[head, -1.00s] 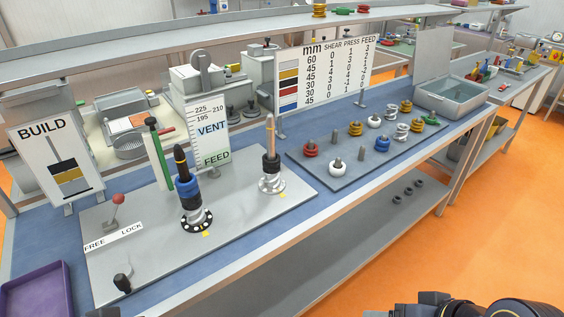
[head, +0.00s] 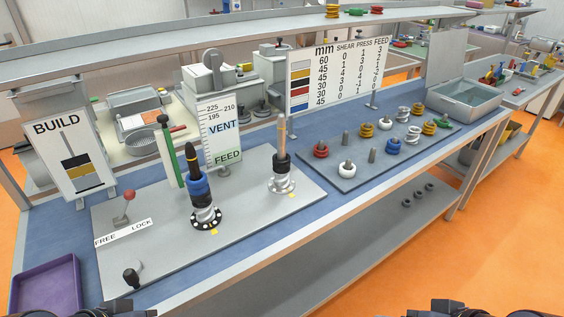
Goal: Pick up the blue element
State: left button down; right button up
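A blue ring-shaped element (head: 395,147) sits in the front row of a grey pegboard (head: 343,182) at the right of the bench. White and red elements stand near it. Another blue piece (head: 199,187) is part of the dark-tipped upright stack on the left grey plate. Only dark tops of my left gripper (head: 112,313) show at the bottom left edge. Dark parts of my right gripper (head: 445,308) show at the bottom right edge. Both are far from the blue element, and their fingers are cut off by the frame.
A second upright stack (head: 281,172) stands between the left stack and the pegboard. BUILD (head: 60,128), VENT/FEED (head: 226,108) and table (head: 300,104) signs stand behind. A purple tray (head: 42,285) is at front left, a grey bin (head: 462,108) at far right.

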aim_at(391, 149)
jog(key=i+l+u, duration=0.1)
jog(key=l, duration=0.25)
jog(key=i+l+u, duration=0.15)
jog(key=i+l, duration=0.15)
jog(key=i+l+u, duration=0.1)
jog(key=l, duration=0.3)
jog(key=i+l+u, duration=0.15)
jog(key=l, duration=0.25)
jog(key=i+l+u, duration=0.1)
jog(key=i+l, duration=0.15)
jog(key=l, duration=0.15)
jog(key=i+l+u, duration=0.15)
jog(key=l, duration=0.25)
jog(key=i+l+u, duration=0.1)
jog(key=l, duration=0.3)
